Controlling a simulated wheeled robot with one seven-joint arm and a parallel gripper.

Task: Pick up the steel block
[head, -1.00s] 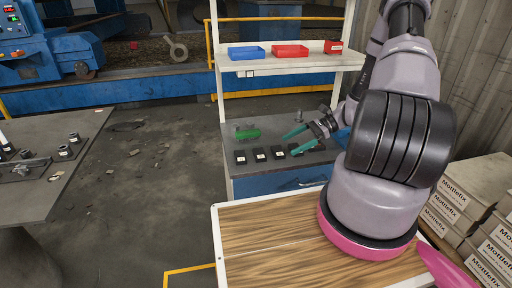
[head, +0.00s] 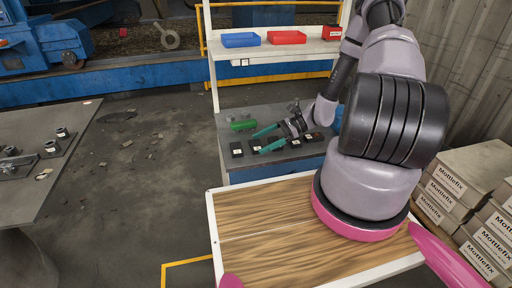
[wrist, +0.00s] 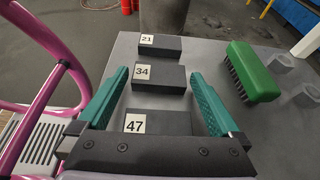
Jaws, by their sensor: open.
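Several small dark blocks with white labels stand in a row on the grey workbench top. In the wrist view I read block 21 (wrist: 160,46), block 34 (wrist: 158,77) and block 47 (wrist: 158,122). No label says which one is the steel block. In the head view the leftmost block (head: 237,149) is in clear view, and my gripper partly covers the row. My gripper (head: 258,144) is open with green fingers, reaching leftward over the row. In the wrist view, block 47 shows between the fingers and block 34 between the fingertips (wrist: 160,74); nothing is gripped.
A green brush (wrist: 252,71) lies to the right of the blocks in the wrist view, close to grey metal parts (wrist: 281,63). A shelf (head: 290,49) with blue and red bins stands above the bench. A wooden-topped table (head: 265,235) is in front.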

